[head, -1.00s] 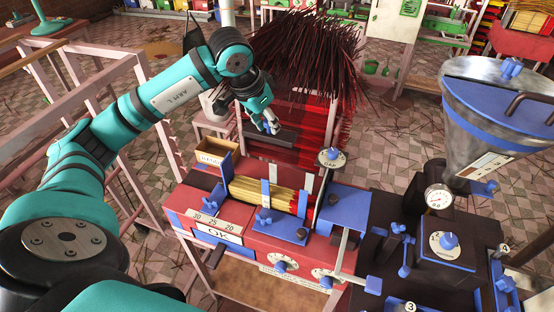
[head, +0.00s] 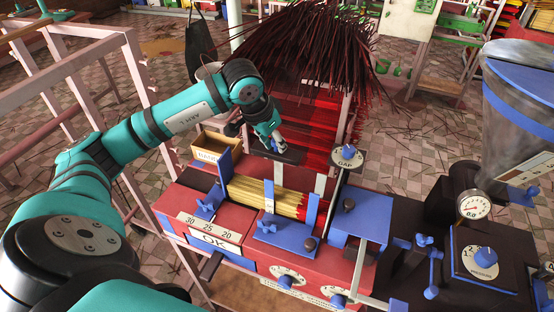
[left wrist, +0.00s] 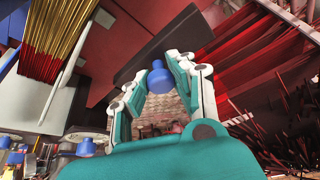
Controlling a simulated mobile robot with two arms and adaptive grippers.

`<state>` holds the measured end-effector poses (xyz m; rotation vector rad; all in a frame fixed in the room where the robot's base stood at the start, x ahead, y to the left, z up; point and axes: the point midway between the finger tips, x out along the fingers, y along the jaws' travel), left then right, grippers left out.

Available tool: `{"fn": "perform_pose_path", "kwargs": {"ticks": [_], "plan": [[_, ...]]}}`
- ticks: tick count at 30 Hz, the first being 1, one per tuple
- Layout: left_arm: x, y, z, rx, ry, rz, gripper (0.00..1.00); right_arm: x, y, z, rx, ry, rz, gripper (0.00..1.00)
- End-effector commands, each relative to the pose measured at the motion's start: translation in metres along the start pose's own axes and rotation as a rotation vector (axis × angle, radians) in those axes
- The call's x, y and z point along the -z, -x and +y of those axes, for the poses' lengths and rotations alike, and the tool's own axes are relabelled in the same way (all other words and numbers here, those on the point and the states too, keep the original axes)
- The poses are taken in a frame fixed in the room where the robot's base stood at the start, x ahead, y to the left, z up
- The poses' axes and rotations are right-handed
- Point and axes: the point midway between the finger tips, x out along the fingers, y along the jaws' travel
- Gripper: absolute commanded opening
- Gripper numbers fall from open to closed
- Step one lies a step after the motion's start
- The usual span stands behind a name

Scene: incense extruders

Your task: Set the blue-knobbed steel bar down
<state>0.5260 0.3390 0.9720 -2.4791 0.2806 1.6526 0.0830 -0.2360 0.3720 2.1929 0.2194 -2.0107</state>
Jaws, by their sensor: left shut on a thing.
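The dark steel bar (head: 288,156) is held just behind the row of yellow and red sticks on the red machine (head: 185,203). The dark bar (left wrist: 180,40) spreads beyond the knob there. I cannot tell whether the bar's underside touches anything. My right gripper is not in view.
An open wooden box (head: 213,150) stands left of the bar. Red sticks fill a rack (head: 310,118) behind it, under a large dark bundle (head: 300,45). The GAP dial (head: 347,157) stands to the right. A pink frame (head: 110,70) is at the left.

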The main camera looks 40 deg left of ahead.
Motion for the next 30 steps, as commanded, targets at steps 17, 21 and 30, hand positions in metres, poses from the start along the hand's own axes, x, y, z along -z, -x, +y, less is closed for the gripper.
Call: {"fn": "perform_pose_path", "kwargs": {"ticks": [17,21,30], "plan": [[-0.019,-0.048,0.001,0.001,0.0,0.007,0.0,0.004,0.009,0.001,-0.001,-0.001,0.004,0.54],[-0.018,-0.048,0.001,0.001,0.0,0.007,0.0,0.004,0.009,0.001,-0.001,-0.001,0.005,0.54],[-0.021,-0.053,0.001,0.001,0.0,0.006,0.0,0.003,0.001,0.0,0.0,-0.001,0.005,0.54]]}}
